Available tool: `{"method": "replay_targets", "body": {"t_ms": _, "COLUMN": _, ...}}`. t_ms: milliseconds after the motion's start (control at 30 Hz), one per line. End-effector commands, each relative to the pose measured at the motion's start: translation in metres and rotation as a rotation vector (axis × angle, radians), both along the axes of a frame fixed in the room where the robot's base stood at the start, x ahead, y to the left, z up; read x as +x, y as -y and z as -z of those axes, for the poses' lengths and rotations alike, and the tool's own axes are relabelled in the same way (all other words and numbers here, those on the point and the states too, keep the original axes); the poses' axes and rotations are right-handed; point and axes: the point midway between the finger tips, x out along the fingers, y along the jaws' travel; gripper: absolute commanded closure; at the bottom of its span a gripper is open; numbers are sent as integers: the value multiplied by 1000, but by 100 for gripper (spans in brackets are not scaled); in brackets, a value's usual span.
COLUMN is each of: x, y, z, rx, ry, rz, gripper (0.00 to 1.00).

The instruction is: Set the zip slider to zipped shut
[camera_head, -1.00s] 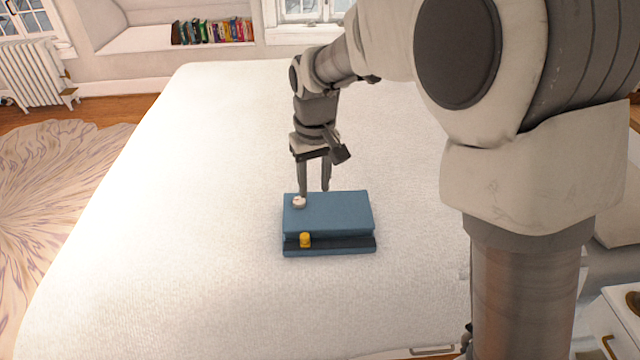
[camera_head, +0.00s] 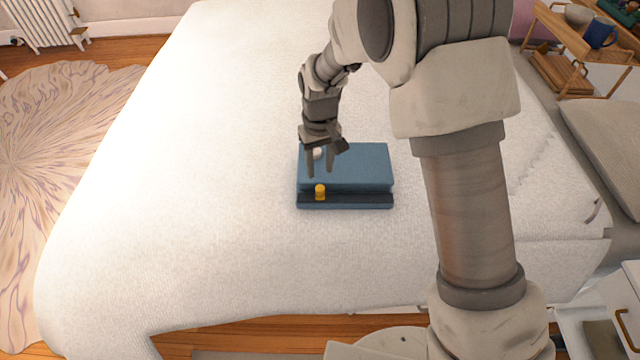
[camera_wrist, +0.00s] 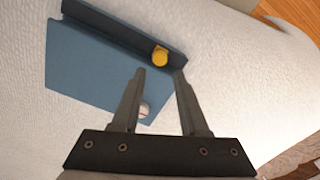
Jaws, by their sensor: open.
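A blue case (camera_head: 360,165) lies flat on the white bed, with a dark strip (camera_head: 365,200) along its near edge. The yellow zip slider (camera_head: 320,191) sits on this strip, towards its left end. In the wrist view the slider (camera_wrist: 160,56) shows just beyond and between my fingertips. My gripper (camera_head: 321,174) is open and empty, pointing down over the left part of the case. It also shows in the wrist view (camera_wrist: 164,73), its fingers short of the slider in the picture. I cannot tell whether they touch the case.
A small white round object (camera_head: 317,154) is on the case behind my fingers; it also shows in the wrist view (camera_wrist: 143,110). The white bed (camera_head: 200,200) around the case is clear. A wooden shelf (camera_head: 575,65) with a blue mug stands at the back right.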

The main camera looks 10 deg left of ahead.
Motion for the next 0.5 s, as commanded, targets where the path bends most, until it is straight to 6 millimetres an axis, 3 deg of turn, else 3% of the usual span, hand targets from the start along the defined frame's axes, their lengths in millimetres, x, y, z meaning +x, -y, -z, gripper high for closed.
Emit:
{"method": "replay_targets", "body": {"t_ms": 33, "x": -1, "y": 1, "z": 14, "rx": -2, "ry": -2, "rz": 0, "gripper": 56}}
{"method": "replay_targets", "body": {"t_ms": 200, "x": -1, "y": 0, "z": 44, "rx": -1, "ry": -2, "rz": 0, "gripper": 56}}
{"method": "replay_targets", "body": {"t_ms": 500, "x": 0, "y": 0, "z": 68, "rx": 0, "ry": 0, "rz": 0, "gripper": 56}}
